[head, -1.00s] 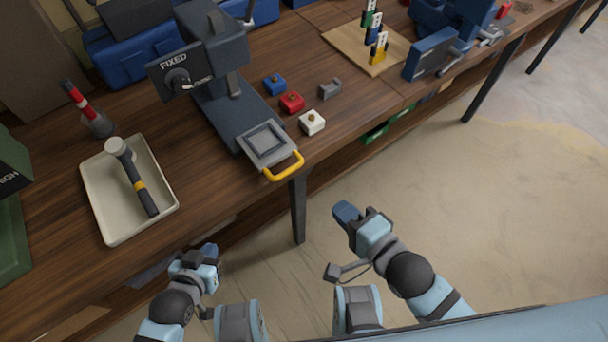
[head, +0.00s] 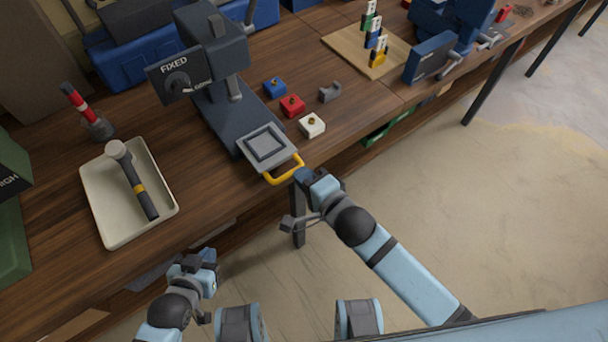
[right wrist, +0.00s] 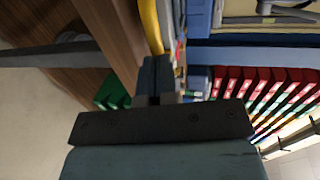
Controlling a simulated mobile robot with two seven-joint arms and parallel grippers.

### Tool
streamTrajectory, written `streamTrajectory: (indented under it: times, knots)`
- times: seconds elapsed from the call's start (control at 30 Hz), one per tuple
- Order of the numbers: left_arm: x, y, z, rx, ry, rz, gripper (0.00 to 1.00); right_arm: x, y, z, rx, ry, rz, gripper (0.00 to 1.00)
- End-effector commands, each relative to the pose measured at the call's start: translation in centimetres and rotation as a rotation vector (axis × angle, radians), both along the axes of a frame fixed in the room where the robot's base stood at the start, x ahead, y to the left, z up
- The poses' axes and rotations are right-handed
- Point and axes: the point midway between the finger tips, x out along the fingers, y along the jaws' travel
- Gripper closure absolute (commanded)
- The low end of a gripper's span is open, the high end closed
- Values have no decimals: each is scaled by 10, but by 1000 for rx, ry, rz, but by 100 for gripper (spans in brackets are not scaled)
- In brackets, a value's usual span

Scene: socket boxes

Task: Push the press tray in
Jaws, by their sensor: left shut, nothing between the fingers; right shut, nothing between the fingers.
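The press tray (head: 268,146) is a grey plate with a square recess, pulled out at the front of the dark press (head: 222,100). Its yellow handle (head: 285,171) sticks out past the table's front edge. My right gripper (head: 302,175) is shut and empty, with its tip right by the handle's right end; I cannot tell if they touch. In the right wrist view the yellow handle (right wrist: 151,25) is just beyond the shut fingers (right wrist: 155,75). My left gripper (head: 210,256) is shut and empty, low in front of the table, away from the press.
A cream tray (head: 98,210) with a hammer (head: 135,180) lies left of the press. Blue, red (head: 292,106) and white (head: 311,125) blocks and a grey clip (head: 329,92) lie right of it. A table leg (head: 298,225) stands below the handle.

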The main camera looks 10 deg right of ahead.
Motion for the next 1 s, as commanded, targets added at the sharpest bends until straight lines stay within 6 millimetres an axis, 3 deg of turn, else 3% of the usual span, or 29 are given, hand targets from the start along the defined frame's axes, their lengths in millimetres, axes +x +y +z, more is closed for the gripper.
streamTrajectory:
  times: [0.23, 0.6, 1.0]
  knots:
    - [0, -2, 2, -5, 0, 4, 100, 6, 3, 1, 2, 0, -1, 100]
    - [0, -3, 8, 0, -5, 0, 100, 71, 40, 1, 2, 0, -3, 100]
    - [-2, 1, 5, 10, -4, -7, 100, 77, 44, 0, 0, 0, -1, 100]
